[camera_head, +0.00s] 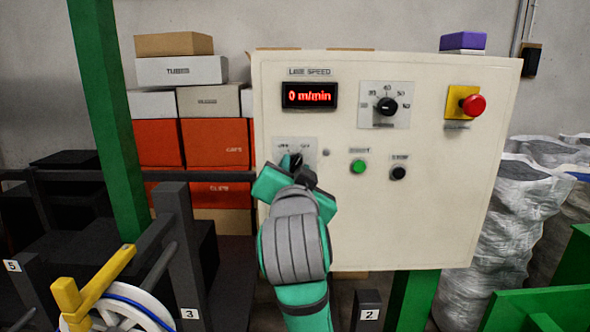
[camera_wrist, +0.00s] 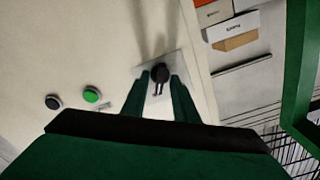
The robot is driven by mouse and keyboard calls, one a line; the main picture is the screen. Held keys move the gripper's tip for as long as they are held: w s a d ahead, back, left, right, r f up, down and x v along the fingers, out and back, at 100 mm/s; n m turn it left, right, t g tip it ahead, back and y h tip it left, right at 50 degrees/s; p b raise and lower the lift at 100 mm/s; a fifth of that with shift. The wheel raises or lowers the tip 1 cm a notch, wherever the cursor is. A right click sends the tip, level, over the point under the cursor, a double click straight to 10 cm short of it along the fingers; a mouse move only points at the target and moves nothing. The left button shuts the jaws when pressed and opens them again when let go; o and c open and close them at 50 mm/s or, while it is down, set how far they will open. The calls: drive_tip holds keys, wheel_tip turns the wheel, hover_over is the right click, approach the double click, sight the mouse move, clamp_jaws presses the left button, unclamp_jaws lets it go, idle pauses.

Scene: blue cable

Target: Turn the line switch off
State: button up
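The line switch (camera_head: 297,158) is a black rotary knob on a small grey plate at the lower left of the cream control panel (camera_head: 440,200). In the head view my gripper (camera_head: 291,163) is right at it and covers part of the knob and plate. In the wrist view the knob (camera_wrist: 160,72) lies between the two green fingertips of my gripper (camera_wrist: 160,80). The fingers flank it closely; whether they press on it I cannot tell. The knob's pointing direction is not clear. The red line speed display (camera_head: 309,95) reads 0 m/min.
The panel also has a speed dial (camera_head: 386,105), a red emergency button (camera_head: 473,104), a green button (camera_head: 358,167) and a black button (camera_head: 398,173). Boxes (camera_head: 215,142) are stacked at left. A green post (camera_head: 108,115) stands left of my arm.

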clamp_jaws()
drive_tip(key=shift+n, duration=0.4)
drive_tip(key=n, duration=0.5)
drive_tip(key=shift+n, duration=0.3)
drive_tip(key=n, duration=0.5)
drive_tip(key=shift+n, duration=0.4)
drive_tip(key=shift+f, duration=0.1)
drive_tip(key=shift+o, duration=0.9)
unclamp_jaws()
